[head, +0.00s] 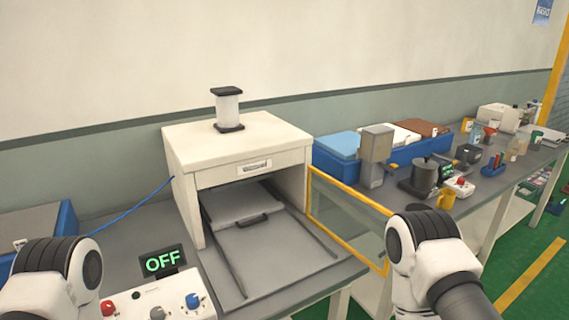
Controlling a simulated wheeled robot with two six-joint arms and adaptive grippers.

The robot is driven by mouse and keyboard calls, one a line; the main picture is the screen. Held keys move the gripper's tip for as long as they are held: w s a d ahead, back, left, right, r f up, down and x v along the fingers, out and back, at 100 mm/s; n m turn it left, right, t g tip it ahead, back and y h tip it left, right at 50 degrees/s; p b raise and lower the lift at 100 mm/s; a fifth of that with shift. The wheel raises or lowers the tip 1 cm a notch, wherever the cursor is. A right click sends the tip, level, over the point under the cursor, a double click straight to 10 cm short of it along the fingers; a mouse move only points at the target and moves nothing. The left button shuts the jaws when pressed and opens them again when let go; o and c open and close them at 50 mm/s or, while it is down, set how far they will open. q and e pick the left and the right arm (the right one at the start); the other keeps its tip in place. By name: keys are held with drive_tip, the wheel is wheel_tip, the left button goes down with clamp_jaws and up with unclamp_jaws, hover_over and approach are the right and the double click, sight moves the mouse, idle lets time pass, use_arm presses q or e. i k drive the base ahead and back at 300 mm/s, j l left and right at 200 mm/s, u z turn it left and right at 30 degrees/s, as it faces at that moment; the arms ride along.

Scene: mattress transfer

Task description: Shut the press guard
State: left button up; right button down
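The press (250,148) is a white box with a clear and black cylinder (228,109) on top. Its front opening shows a grey drawer-like plate with a black handle (252,220) on a grey bed (285,252). The press guard (350,222), a clear panel in a yellow frame, stands open at the right side of the opening and reaches toward the front right. My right arm covers part of the view by the guard's near end; I cannot tell whether they touch. Only links of my arms show at the bottom corners; both grippers are out of view.
A control box (165,300) with knobs and a display (162,262) reading OFF sits left of the press bed. A blue cable runs at left. Blue bins (338,165), a grey pot (424,175) and a yellow mug (446,199) stand on the right bench.

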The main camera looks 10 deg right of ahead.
sight(383, 273)
drive_tip(key=l+u, duration=0.9)
drive_tip(key=l, duration=0.4)
drive_tip(key=k+l+u, duration=0.1)
drive_tip(key=l, duration=0.35)
drive_tip(key=k+l, duration=0.1)
drive_tip(key=l, duration=0.3)
drive_tip(key=k+l+u, duration=0.1)
drive_tip(key=l, duration=0.35)
drive_tip(key=k+l, duration=0.1)
drive_tip(key=l, duration=0.3)
drive_tip(key=k+l+u, duration=0.1)
drive_tip(key=l, duration=0.3)
drive_tip(key=k+l, duration=0.1)
drive_tip(key=l, duration=0.3)
drive_tip(key=i+l, duration=0.2)
drive_tip(key=u, duration=0.05)
